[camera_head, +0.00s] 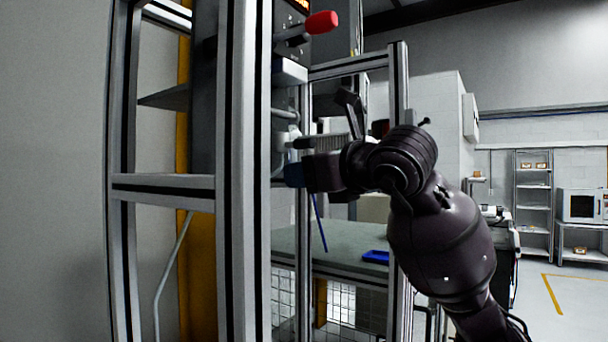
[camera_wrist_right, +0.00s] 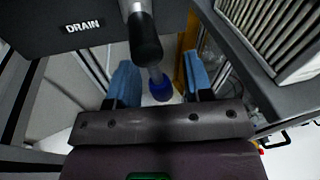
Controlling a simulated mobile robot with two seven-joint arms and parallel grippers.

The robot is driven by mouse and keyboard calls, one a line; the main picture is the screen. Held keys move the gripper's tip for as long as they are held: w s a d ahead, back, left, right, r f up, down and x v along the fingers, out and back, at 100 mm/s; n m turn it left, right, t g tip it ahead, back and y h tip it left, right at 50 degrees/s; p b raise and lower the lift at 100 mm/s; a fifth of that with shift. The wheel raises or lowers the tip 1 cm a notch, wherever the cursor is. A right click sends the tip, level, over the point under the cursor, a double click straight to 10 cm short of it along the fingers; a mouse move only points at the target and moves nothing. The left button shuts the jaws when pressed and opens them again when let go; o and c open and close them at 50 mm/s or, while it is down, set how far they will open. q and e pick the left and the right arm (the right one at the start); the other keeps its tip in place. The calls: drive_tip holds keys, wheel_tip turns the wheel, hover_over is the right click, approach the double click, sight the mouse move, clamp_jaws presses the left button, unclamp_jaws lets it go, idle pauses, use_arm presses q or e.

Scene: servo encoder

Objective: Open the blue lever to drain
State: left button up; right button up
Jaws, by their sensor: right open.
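In the right wrist view, a blue rounded end (camera_wrist_right: 161,90) on a short grey stem shows between the two blue finger pads of my right gripper (camera_wrist_right: 160,82). It looks like the blue lever, but its full shape is hidden. A black-capped grey rod (camera_wrist_right: 145,38) hangs in front of it. A DRAIN label (camera_wrist_right: 83,27) is on the dark panel at upper left. My right gripper is open, with visible room on each side of the blue end. In the head view, the right gripper (camera_head: 293,174) reaches into the frame from the right. My left gripper is not in view.
Aluminium frame posts (camera_head: 244,170) stand close left of my right arm. A red-handled lever (camera_head: 320,22) is above. A grey shelf (camera_head: 345,247) below carries a blue item (camera_head: 376,257). In the wrist view, a finned grey block (camera_wrist_right: 275,35) sits at upper right.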

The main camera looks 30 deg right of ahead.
drive_tip(key=s+d+b, duration=0.1)
drive_tip(key=s, duration=0.8)
drive_tip(key=shift+s+d+r+b, duration=0.3)
drive_tip(key=shift+s+d+r, duration=0.05)
drive_tip(key=shift+d+r, duration=0.05)
